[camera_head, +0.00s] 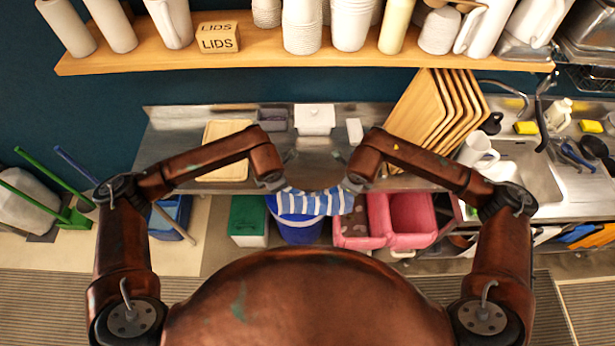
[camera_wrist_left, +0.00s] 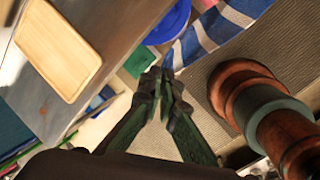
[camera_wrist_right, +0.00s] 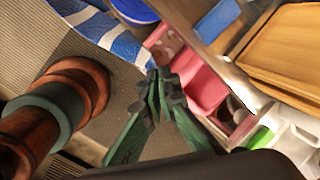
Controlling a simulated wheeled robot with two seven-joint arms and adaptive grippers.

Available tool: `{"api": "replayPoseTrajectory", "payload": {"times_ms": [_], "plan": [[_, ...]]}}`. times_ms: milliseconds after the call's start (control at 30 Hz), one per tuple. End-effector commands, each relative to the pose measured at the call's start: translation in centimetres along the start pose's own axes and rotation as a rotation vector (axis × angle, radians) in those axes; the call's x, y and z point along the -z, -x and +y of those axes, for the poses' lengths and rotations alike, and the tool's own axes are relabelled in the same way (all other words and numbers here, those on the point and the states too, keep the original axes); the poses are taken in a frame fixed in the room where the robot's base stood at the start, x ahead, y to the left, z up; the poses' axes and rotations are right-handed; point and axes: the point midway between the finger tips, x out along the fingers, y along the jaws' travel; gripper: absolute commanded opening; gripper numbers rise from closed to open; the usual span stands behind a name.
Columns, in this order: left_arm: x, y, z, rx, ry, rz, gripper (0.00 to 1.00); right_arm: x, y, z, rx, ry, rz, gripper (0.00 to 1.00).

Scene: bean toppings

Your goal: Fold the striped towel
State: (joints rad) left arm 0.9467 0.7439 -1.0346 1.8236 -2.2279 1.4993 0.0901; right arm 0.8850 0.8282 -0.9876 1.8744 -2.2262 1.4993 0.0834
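The blue-and-white striped towel (camera_head: 312,203) is stretched between my two grippers in front of the counter's front edge, its upper edge sagging slightly. In the left wrist view, one end of the towel (camera_wrist_left: 215,32) reaches the tips of my left gripper (camera_wrist_left: 166,78), which look closed on its corner. In the right wrist view, the other end of the towel (camera_wrist_right: 112,36) reaches the tips of my right gripper (camera_wrist_right: 159,76), which also look closed on a corner. In the head view, my left gripper (camera_head: 274,184) and my right gripper (camera_head: 351,184) are level. The towel's lower part is partly hidden.
A blue bin (camera_head: 300,232) stands below the towel, between a green bin (camera_head: 247,222) and pink bins (camera_head: 408,215). A wooden tray (camera_head: 226,150) lies on the steel counter (camera_head: 180,150) at left. Leaning wooden trays (camera_head: 420,110) stand at right. The counter's middle has some bare room.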

Motion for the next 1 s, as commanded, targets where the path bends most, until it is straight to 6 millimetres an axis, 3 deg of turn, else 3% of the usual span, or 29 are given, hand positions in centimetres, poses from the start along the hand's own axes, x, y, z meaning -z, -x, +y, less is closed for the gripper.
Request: {"api": "replayPoseTrajectory", "payload": {"times_ms": [200, 1000], "plan": [[1.49, -0.01, 0.44, -0.004, 0.026, 0.010, 0.00, -1.43, -0.08, 0.47, -0.004, 0.024, -0.008, 0.00], [1.28, 0.01, 0.41, -0.004, 0.023, 0.008, 0.00, -1.23, -0.06, 0.39, -0.004, 0.021, -0.007, 0.00]]}}
